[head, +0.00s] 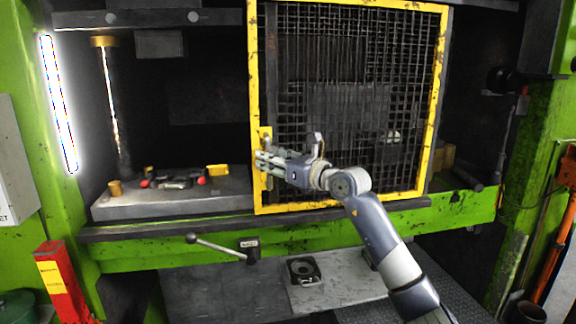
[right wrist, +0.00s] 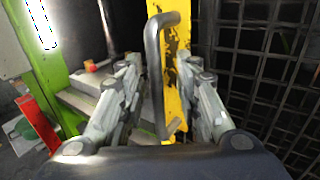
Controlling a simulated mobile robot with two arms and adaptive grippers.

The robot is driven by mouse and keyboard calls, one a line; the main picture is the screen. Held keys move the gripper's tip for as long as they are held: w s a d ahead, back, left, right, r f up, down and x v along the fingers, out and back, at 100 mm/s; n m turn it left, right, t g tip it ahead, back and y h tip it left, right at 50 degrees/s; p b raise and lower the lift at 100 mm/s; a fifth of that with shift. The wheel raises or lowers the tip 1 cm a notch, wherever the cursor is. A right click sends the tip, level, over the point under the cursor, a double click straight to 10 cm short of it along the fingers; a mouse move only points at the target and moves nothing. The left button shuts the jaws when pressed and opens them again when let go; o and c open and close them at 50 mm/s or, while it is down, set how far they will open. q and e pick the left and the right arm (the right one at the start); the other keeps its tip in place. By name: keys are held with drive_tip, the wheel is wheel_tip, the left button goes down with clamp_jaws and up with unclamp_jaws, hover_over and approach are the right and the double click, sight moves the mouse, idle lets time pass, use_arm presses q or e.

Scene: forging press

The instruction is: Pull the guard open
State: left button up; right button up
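The guard (head: 438,75) is a wire-mesh panel in a worn yellow frame, standing across the right part of the press opening. Its left post shows in the right wrist view as a yellow bar (right wrist: 172,75). A grey bent handle (right wrist: 152,70) is fixed to that post. My right gripper (head: 261,163) reaches the left post from the right, at handle height. In the right wrist view its two fingers (right wrist: 161,66) stand apart, one on each side of the handle. I see no clear contact. My left gripper is not in view.
Left of the guard the opening shows a grey die block (head: 170,205) with small red and yellow parts. A red post (head: 64,284) stands at the lower left. A light strip (head: 58,105) glows on the green frame.

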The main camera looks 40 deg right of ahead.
drive_tip(key=s, duration=1.1)
drive_tip(key=shift+s+d, duration=0.2)
drive_tip(key=shift+s, duration=0.1)
